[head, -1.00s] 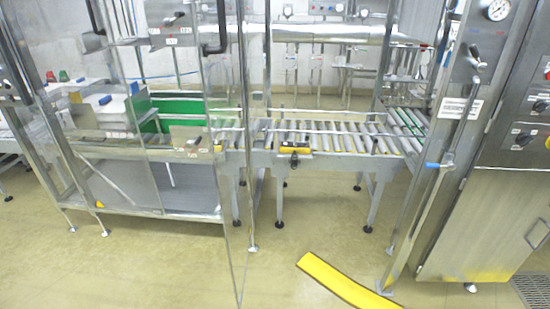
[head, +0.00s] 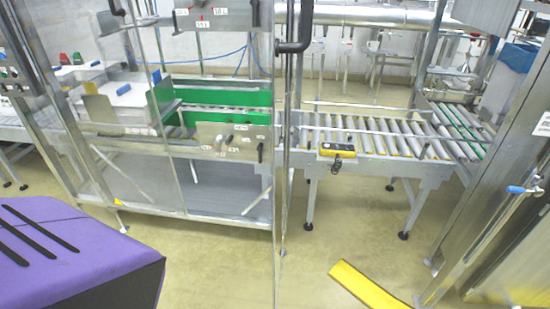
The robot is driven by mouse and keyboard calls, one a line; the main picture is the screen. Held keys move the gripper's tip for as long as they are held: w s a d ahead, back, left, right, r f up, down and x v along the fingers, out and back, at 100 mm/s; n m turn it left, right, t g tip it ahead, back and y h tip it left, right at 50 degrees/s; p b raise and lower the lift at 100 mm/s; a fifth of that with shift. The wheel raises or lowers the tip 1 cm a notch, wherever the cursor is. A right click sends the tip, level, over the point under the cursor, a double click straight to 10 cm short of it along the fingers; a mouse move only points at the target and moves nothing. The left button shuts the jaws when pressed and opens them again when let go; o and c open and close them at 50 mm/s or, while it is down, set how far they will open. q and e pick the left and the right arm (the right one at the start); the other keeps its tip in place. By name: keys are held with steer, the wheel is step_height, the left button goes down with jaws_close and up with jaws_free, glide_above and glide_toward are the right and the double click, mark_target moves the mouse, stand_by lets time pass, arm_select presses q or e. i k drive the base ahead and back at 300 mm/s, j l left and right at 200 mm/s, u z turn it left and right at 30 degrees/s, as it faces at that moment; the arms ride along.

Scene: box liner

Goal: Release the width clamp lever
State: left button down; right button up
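I cannot single out the width clamp lever for certain. A metal panel (head: 232,141) on the front of the machine, behind the clear door, carries small labels and small handles. A dark lever (head: 261,151) stands upright at its right end. A higher panel (head: 215,19) has more labels, a red mark and a dark lever (head: 256,13) at its right. All are too small to read. Neither of my grippers is in view.
A clear door with a black handle (head: 298,35) stands before the machine. The roller conveyor (head: 385,135) runs right, with a yellow-and-black box (head: 337,151) on its front rail. A yellow strip (head: 365,288) lies on the floor. Open floor (head: 330,235) lies in front.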

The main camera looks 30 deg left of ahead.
mark_target(260, 146)
steer(key=i+j, duration=0.1)
steer(key=j, duration=0.25)
steer(key=i+j, duration=0.1)
steer(key=j, duration=0.2)
steer(key=i+j+z, duration=0.1)
steer(key=j, duration=0.25)
steer(key=i+j, duration=0.15)
steer(key=j, duration=0.15)
